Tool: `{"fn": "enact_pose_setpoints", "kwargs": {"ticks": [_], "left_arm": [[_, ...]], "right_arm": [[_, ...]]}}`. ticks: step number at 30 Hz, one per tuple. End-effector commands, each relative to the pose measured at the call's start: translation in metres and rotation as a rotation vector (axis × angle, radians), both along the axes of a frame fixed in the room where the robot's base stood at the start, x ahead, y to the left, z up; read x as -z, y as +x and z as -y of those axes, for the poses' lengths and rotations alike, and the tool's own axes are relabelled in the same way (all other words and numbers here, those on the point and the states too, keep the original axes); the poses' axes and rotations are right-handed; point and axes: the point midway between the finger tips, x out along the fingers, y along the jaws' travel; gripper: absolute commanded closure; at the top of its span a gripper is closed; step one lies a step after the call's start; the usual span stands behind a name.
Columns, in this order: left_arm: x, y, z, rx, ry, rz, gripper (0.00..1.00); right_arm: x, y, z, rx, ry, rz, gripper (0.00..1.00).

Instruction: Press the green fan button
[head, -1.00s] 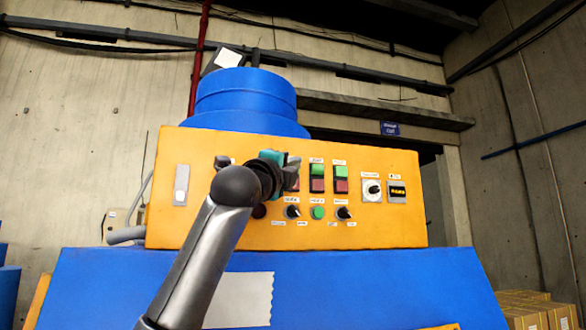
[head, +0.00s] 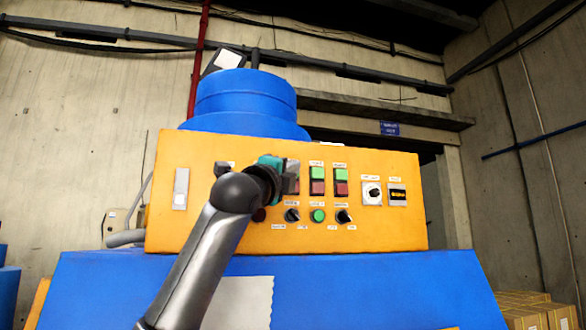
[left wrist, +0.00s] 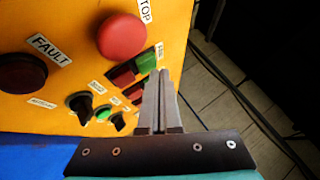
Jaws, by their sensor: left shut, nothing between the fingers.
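The orange control panel (head: 400,228) carries red and green button pairs. In the head view, one pair shows a green button (head: 317,174) and another a green button (head: 340,168). Their labels are too small to read, so I cannot tell which is the fan's. My left gripper (head: 291,179) is in front of the panel, left of these pairs, and hides part of another pair. In the left wrist view, my left gripper (left wrist: 159,82) is shut and empty, its tips overlapping the buttons beside a green button (left wrist: 147,61). Contact cannot be told. My right gripper is out of view.
Below the pairs are black knobs and a round green button (head: 318,215). In the left wrist view, a large red stop button (left wrist: 122,37) and a dark red fault lamp (left wrist: 22,72) stand out. The blue machine body (head: 380,285) slopes below the panel.

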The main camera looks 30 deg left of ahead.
Motion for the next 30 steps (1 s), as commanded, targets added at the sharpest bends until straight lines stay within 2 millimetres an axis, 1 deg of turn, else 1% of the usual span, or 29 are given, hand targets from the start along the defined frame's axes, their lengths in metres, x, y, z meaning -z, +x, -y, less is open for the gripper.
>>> {"fn": "enact_pose_setpoints", "kwargs": {"ticks": [1,13,30], "left_arm": [[-0.0008,0.0006,-0.0009,0.0,0.0,0.0,1.0],[0.0,0.0009,-0.0011,0.0,0.001,0.0,1.0],[0.0,0.0055,-0.0064,-0.001,0.001,-0.001,1.0]], "right_arm": [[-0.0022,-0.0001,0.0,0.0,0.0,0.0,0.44],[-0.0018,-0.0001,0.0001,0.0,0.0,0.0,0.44],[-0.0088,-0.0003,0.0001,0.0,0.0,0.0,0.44]]}}
